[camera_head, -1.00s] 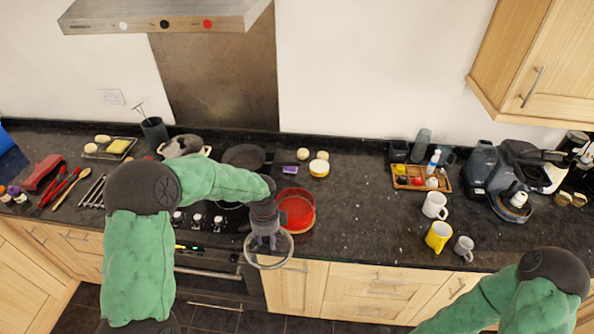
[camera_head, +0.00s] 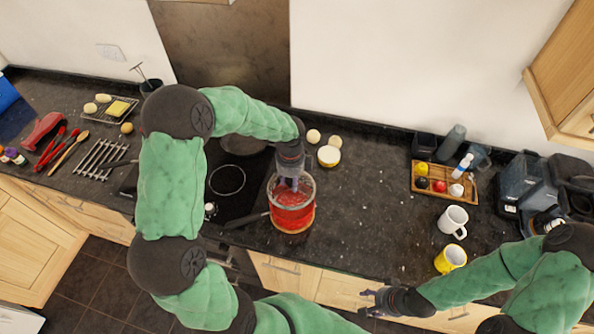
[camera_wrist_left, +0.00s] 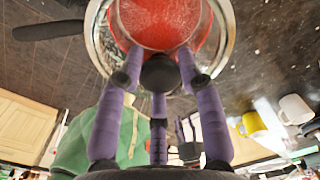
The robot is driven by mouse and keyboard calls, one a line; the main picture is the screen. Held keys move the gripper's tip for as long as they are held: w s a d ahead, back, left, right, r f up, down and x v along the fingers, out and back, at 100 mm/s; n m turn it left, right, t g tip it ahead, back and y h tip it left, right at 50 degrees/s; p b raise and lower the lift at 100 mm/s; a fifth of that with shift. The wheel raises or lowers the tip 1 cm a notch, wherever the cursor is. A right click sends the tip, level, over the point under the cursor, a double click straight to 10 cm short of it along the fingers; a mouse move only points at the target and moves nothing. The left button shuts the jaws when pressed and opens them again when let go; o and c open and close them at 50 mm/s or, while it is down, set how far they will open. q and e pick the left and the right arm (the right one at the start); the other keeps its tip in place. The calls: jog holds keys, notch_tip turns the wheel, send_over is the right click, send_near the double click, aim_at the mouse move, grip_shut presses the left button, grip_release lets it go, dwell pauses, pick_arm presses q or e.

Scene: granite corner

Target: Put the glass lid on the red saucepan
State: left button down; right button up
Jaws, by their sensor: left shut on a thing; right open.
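The red saucepan (camera_head: 292,221) stands on the counter at the right edge of the hob, its dark handle pointing left. The glass lid (camera_head: 309,186) is over the pan in the head view, roughly level. In the wrist view the lid's rim (camera_wrist_left: 96,42) surrounds the red of the pan seen through the glass. My left gripper (camera_head: 289,184) is shut on the lid's dark knob (camera_wrist_left: 160,73). I cannot tell whether the lid touches the pan's rim. My right gripper (camera_head: 368,299) is open and empty in front of the counter edge.
A lidded white and yellow pot (camera_head: 329,157) and pale round items stand behind the pan. A white mug (camera_head: 453,221), a yellow mug (camera_head: 451,258) and a wooden tray (camera_head: 427,193) are to the right. The counter between pan and mugs is clear.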

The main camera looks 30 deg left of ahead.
aim_at(291, 189)
pick_arm(q)
jog(key=shift+f, duration=0.25)
notch_tip(291, 189, down, 2)
jog(key=shift+w+f+b, duration=0.1)
jog(key=shift+b, duration=0.85)
notch_tip(291, 189, down, 2)
jog(key=shift+f+b, duration=0.2)
jog(key=shift+b, duration=0.85)
jog(key=shift+f+b, duration=0.4)
jog(key=shift+f, duration=0.3)
jog(key=shift+f, duration=0.6)
jog(key=c, duration=0.7)
grip_release()
